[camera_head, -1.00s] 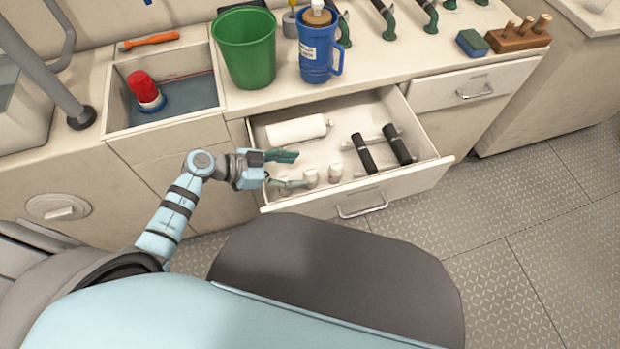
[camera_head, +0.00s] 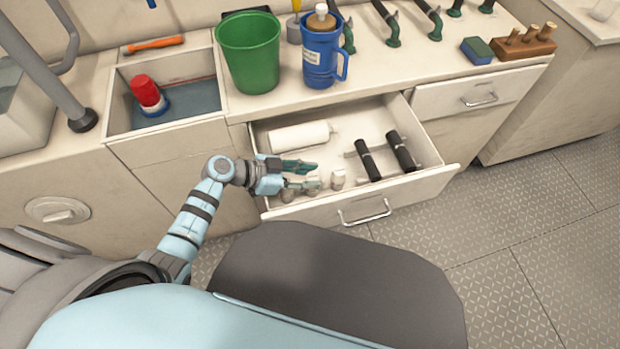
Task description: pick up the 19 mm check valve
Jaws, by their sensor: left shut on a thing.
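Several small pale fittings lie near the front left inside the open drawer (camera_head: 437,178). One fitting (camera_head: 338,179) stands clear to the right of my left gripper (camera_head: 314,177). Another (camera_head: 287,195) shows just below the gripper's fingers. The fittings are too small for me to read a size or tell which is the 19 mm check valve. My left gripper reaches into the drawer from the left, with its green fingers pointing right. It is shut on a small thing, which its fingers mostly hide. My right gripper is not in view.
A white roll (camera_head: 298,136) and two black-gripped tools (camera_head: 368,160) (camera_head: 402,150) lie in the drawer. On the counter above stand a green bucket (camera_head: 250,55) and a blue jug (camera_head: 319,55). The sink (camera_head: 120,105) is left of them.

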